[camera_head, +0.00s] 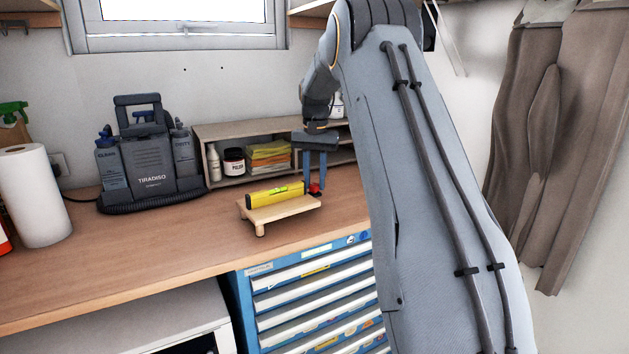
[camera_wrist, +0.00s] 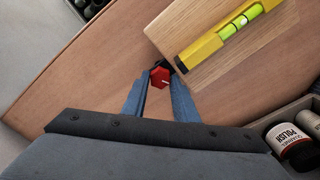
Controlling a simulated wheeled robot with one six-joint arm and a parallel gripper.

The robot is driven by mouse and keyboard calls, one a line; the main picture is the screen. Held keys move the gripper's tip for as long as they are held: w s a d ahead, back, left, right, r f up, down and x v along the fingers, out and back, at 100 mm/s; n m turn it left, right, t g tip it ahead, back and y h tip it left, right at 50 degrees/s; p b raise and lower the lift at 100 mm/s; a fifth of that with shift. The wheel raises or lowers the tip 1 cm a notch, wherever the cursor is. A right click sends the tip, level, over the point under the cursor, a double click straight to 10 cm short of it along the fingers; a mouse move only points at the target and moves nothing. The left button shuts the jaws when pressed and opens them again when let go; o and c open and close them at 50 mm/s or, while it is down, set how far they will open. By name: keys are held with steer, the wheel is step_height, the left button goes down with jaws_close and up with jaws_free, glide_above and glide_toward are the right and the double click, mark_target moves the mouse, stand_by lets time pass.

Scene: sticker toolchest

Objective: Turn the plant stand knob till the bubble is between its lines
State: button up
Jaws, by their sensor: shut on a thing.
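The plant stand (camera_head: 285,211) is a small light wooden board on short legs, standing on the workbench. A yellow spirit level (camera_head: 275,195) lies on it, and its green vial (camera_wrist: 240,20) shows in the wrist view. I cannot tell exactly where the bubble sits against the lines. The red knob (camera_wrist: 159,78) is at the stand's right end in the head view, beside a black part. My gripper (camera_head: 314,182) reaches down from above with its blue fingers on either side of the knob, shut on it. The fingers partly hide the knob in the head view.
A wooden shelf (camera_head: 205,131) with jars, a bottle and yellow cloths stands close behind the stand. A grey machine (camera_head: 150,165) and a paper roll (camera_head: 35,195) stand to the left. The workbench (camera_head: 150,250) is clear in front of them, above a blue tool chest (camera_head: 243,305).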

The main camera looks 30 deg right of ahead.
mark_target(316, 184)
steer(key=m, duration=0.6)
steer(key=shift+s+d+b, duration=0.1)
steer(key=shift+b, duration=0.25)
steer(key=m, duration=0.6)
steer(key=shift+s+m, duration=0.1)
steer(key=shift+m, duration=0.2)
steer(key=o, duration=1.1)
steer(key=shift+c, duration=0.2)
steer(key=shift+r+b, duration=1.5)
steer(key=shift+r, duration=2.4)
